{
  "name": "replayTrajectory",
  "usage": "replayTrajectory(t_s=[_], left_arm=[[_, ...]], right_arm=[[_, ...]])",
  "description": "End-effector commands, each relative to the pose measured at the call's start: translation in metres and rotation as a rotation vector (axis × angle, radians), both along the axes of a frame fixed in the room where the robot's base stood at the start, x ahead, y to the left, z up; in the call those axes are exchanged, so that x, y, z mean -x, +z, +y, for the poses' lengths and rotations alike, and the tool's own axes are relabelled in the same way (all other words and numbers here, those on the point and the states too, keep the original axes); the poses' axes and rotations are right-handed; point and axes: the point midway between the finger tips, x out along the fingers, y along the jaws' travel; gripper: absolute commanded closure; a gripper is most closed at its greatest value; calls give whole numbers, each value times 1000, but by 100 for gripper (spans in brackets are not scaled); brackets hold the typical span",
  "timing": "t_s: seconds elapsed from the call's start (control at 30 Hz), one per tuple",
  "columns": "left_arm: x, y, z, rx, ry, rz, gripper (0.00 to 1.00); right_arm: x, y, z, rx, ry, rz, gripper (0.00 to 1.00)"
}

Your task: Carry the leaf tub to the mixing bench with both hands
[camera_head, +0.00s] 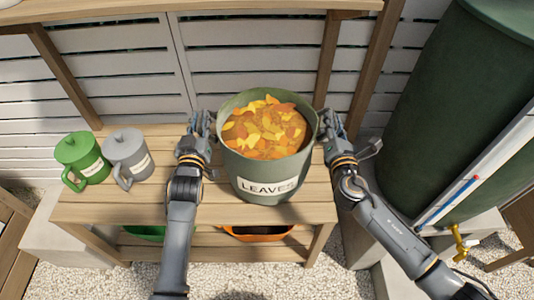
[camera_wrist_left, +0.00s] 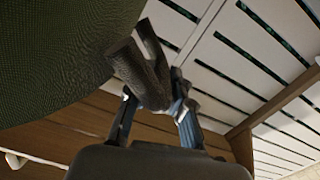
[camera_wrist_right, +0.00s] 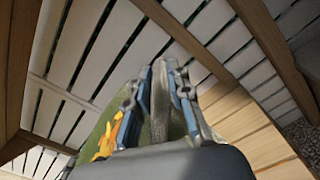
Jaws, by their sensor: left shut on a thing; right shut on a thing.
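The leaf tub (camera_head: 243,179) is a round green tub labelled LEAVES, filled with yellow and orange leaves (camera_head: 266,128). It is upright at the wooden bench; I cannot tell whether its base touches the slats. My left gripper (camera_head: 204,124) is shut on a handle (camera_wrist_left: 143,68) at the tub's left side. The tub's dark green wall (camera_wrist_left: 60,55) fills the upper left of the left wrist view. My right gripper (camera_head: 328,124) is shut on the handle at the tub's right side. In the right wrist view its fingers (camera_wrist_right: 160,105) close around a grey-green strip, with leaves beside them.
A green watering can (camera_head: 82,156) and a grey one (camera_head: 127,153) stand on the bench (camera_head: 110,208) at the left. A large green barrel (camera_head: 425,110) with a yellow tap (camera_head: 461,243) stands at the right. An orange container (camera_head: 258,233) sits on the lower shelf.

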Motion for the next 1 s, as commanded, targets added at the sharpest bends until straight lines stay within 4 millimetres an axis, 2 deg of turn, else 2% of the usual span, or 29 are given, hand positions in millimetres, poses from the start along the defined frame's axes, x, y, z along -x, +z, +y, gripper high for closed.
replayTrajectory(t_s=[0.27, 0.7, 1.0], left_arm=[[0, 4, 3, -7, 4, 1, 100], [0, 43, 4, -7, 5, -2, 100], [0, 51, 4, -7, 6, -2, 100]], right_arm=[[-1, 5, -4, 8, -6, -2, 100], [-1, 45, -5, 8, -9, -4, 100], [-2, 52, -6, 9, -10, -4, 100]])
